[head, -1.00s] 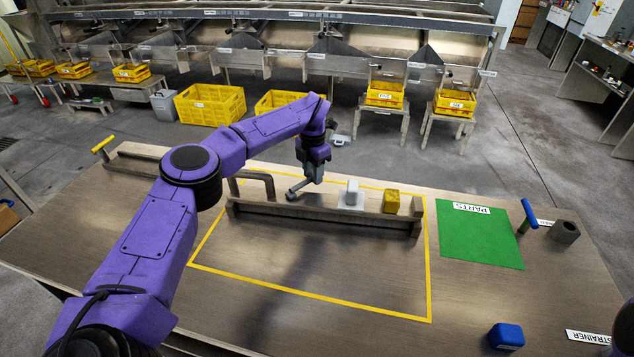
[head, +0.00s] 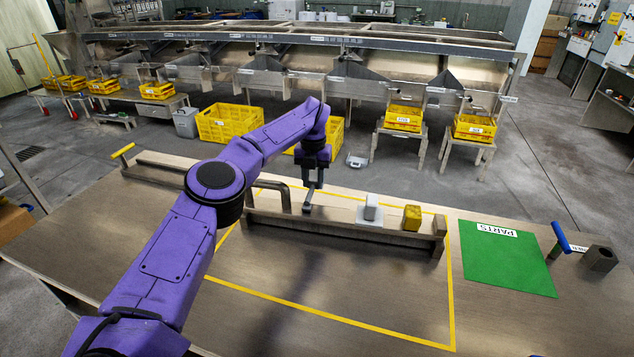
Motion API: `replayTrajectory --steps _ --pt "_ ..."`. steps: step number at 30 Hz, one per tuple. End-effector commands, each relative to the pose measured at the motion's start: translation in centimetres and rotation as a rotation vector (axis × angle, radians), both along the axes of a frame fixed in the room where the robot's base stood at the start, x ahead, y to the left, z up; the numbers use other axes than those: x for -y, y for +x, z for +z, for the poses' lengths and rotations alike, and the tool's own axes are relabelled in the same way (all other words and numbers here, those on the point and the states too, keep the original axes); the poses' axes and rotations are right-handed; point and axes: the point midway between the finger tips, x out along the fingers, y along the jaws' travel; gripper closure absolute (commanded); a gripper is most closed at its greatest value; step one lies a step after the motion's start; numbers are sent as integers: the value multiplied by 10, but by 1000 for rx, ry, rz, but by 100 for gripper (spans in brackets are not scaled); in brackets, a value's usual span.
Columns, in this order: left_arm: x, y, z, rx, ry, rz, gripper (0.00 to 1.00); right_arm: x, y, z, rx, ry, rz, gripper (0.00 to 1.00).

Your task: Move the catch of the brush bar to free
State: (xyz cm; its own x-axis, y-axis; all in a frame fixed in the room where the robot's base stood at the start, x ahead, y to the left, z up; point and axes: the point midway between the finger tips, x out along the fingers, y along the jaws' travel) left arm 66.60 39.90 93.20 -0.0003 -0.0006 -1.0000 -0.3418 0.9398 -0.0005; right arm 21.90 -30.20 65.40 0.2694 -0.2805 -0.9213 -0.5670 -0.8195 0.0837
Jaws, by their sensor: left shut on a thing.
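The brush bar (head: 335,230) is a long, low dark bar between two end blocks, lying across the yellow-outlined area of the bench. A small dark grey lever (head: 308,202), which looks like its catch, stands nearly upright at the bar, left of its middle. My left gripper (head: 311,184) is above the bar, pointing down, and is shut on the upper end of this lever. The fingers hide part of it. A white-grey block (head: 370,209) and a yellow block (head: 412,218) sit on the bar to the right. My right gripper is not in view.
A bent pipe handle (head: 274,184) rises behind the bar's left end. A green PARTS mat (head: 505,262) lies to the right, with a blue-handled tool (head: 561,237) and dark block (head: 600,258) beyond it. The bench front (head: 300,325) is clear.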

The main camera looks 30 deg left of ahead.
Motion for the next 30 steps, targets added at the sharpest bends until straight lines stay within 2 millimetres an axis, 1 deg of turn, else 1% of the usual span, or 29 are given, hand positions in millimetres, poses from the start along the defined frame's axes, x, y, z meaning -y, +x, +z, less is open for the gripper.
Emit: replayTrajectory --steps 6,17,18,19,20,27,30 --pt "-2 0 0 0 0 30 100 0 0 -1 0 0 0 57" --pt "-2 0 1 0 0 31 100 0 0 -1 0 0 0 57" --pt "-2 0 1 0 0 31 52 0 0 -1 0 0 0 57" --pt "-2 0 1 0 0 30 42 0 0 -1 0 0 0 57" --pt "-2 0 0 0 0 30 38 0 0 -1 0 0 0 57" --pt "-2 0 0 0 0 29 38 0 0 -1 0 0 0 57" --pt "-2 1 7 2 1 28 38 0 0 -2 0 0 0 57"
